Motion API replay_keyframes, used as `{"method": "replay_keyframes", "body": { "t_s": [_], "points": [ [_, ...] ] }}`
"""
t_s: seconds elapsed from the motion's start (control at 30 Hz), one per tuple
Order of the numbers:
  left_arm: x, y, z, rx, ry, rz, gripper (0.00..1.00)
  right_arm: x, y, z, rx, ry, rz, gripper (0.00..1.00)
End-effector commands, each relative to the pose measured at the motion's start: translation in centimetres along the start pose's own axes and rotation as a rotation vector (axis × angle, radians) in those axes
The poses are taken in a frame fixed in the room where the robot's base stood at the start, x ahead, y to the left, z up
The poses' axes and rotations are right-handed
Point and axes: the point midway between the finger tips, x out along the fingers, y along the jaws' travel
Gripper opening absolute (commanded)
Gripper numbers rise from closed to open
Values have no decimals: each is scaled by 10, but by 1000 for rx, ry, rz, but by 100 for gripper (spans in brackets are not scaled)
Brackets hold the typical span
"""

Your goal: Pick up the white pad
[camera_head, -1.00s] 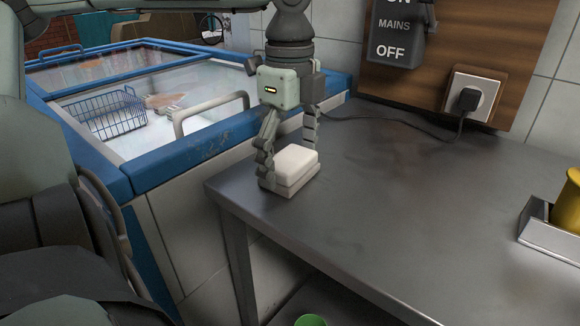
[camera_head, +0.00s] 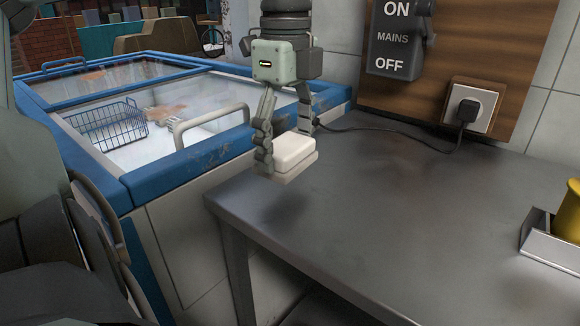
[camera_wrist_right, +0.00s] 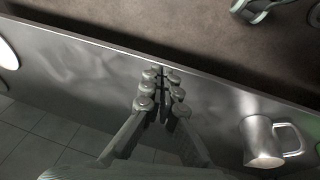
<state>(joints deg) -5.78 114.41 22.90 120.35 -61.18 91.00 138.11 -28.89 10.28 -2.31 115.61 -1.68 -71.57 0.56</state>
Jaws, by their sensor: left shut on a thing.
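The white pad (camera_head: 295,152) is a small white block with rounded edges and a paler, beige lower layer. My left gripper (camera_head: 287,146) points down and is shut on the pad, one finger on its left side and the other behind it. The pad is held a little above the near-left part of the metal table (camera_head: 390,230), with a soft shadow below it. My right gripper (camera_wrist_right: 158,80) shows in the right wrist view with its fingers together and nothing seen between them.
A blue-framed freezer (camera_head: 160,175) with a wire basket (camera_head: 107,127) stands left of the table. A cable runs behind the gripper to a wall socket (camera_head: 470,107). A metal tray (camera_head: 548,240) with a yellow object is at right. A metal mug (camera_wrist_right: 262,143) shows in the right wrist view.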

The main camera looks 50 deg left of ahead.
Motion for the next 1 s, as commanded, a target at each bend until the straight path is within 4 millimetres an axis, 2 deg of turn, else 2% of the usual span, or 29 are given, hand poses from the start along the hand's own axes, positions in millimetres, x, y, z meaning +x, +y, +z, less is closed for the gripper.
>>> {"method": "replay_keyframes", "body": {
  "t_s": [0.17, 0.3, 0.5, 0.7, 0.97, 1.0],
  "points": [
    [-20, 7, 36, -4, 11, -4, 46, -8, 2, -2, 0, 4, 6, 0],
    [-36, 13, 63, -3, 10, -3, 46, -22, 2, -3, -1, 9, 10, 0],
    [-55, 19, 94, -3, 6, -1, 46, -35, 5, -6, 0, 16, 17, 0],
    [-62, 22, 107, -1, 4, 2, 46, -41, 6, -7, 0, 17, 21, 0],
    [-64, 22, 108, 0, 3, 3, 46, -42, 6, -7, 0, 17, 21, 0],
    [-64, 22, 108, 0, 3, 3, 72, -42, 6, -7, 1, 17, 21, 0]
  ]
}}
